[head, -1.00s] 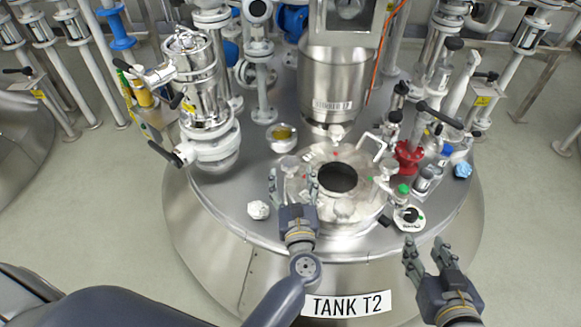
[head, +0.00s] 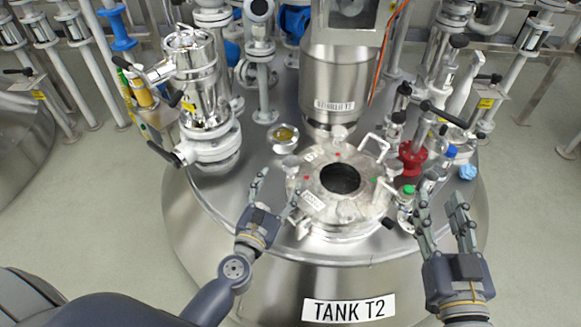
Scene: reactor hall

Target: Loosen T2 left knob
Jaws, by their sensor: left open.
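The round metal hatch (head: 322,176) with a dark centre window sits on top of tank T2 (head: 348,307). A silver knob (head: 291,164) stands on the left of the hatch rim; I take it as the left knob. My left gripper (head: 278,186) is open and empty, in front of and below this knob in the picture. Its right fingertip overlaps the hatch's left edge, and I cannot tell whether it touches. My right gripper (head: 441,196) is open with its fingers apart, at the right front of the tank, away from the left knob.
A green-capped bottle (head: 405,197) stands between the hatch and my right gripper. A tall steel vessel (head: 333,82) rises behind the hatch. A sight-glass fitting (head: 202,90) stands at the left.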

